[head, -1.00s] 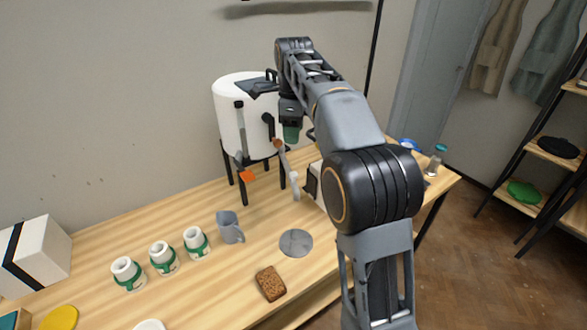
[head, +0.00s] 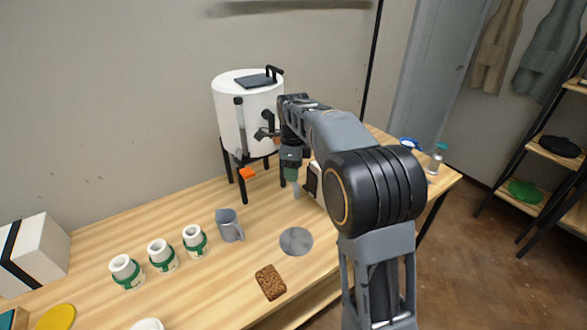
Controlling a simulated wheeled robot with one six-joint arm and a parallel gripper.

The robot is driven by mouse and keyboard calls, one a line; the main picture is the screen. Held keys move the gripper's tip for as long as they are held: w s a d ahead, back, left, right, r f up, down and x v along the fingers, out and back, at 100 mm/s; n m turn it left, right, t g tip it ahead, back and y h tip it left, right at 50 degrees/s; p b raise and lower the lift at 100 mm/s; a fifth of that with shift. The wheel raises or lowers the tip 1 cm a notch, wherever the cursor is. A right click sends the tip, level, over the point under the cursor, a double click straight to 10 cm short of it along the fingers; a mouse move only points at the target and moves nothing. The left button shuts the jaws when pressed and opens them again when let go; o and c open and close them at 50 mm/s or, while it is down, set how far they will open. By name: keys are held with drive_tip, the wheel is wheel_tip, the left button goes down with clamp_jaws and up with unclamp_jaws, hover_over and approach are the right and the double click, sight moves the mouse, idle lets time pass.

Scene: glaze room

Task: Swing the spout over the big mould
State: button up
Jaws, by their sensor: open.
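A white tank (head: 233,110) stands on black legs on the table. Its spout (head: 297,191) hangs on the tank's right side, mostly hidden by my gripper and arm; only its pale lower end shows. My gripper (head: 291,174), with green fingertips, is open and points down right at the spout; I cannot tell if it touches it. A white box-like mould with a black band (head: 312,180) shows partly behind my arm, just right of the spout. A larger-looking white block with a black band (head: 38,252) stands at the far left.
Three small white moulds with green bands (head: 163,256), a grey jug (head: 229,226), a grey disc (head: 296,241) and a brown sponge (head: 271,282) lie in front of the tank. An orange handle (head: 247,174) sits under the tank. A bottle (head: 436,160) stands at the table's right end.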

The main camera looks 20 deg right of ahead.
drive_tip(key=shift+f, duration=0.1)
clamp_jaws()
idle(0.5)
